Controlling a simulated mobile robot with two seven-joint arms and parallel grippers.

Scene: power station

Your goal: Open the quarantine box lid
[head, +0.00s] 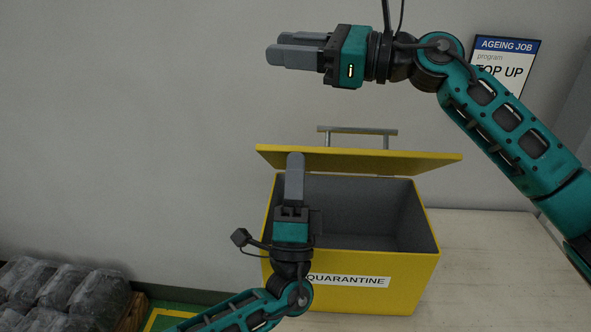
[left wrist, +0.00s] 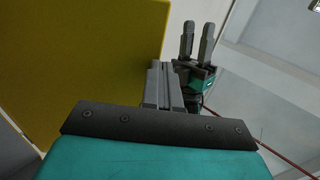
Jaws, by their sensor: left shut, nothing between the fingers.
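The yellow quarantine box (head: 345,295) stands on the table, its grey inside visible from the front. Its yellow lid (head: 400,161) is raised above the opening, seen nearly edge-on, with a grey bar handle (head: 357,131) behind its upper edge. My left gripper (head: 295,158) is shut and empty, pointing up at the left part of the lid; its fingertips overlap the lid in the picture. In the left wrist view a large yellow surface, likely the lid (left wrist: 95,65), lies close beside the shut fingers. My right gripper (head: 275,50) is open and empty, above the lid; it also shows in the left wrist view (left wrist: 198,28).
The pale table (head: 480,270) is clear to the right of the box. A grey wall with a poster (head: 506,62) is behind. Dark wrapped bundles (head: 60,295) lie at the lower left.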

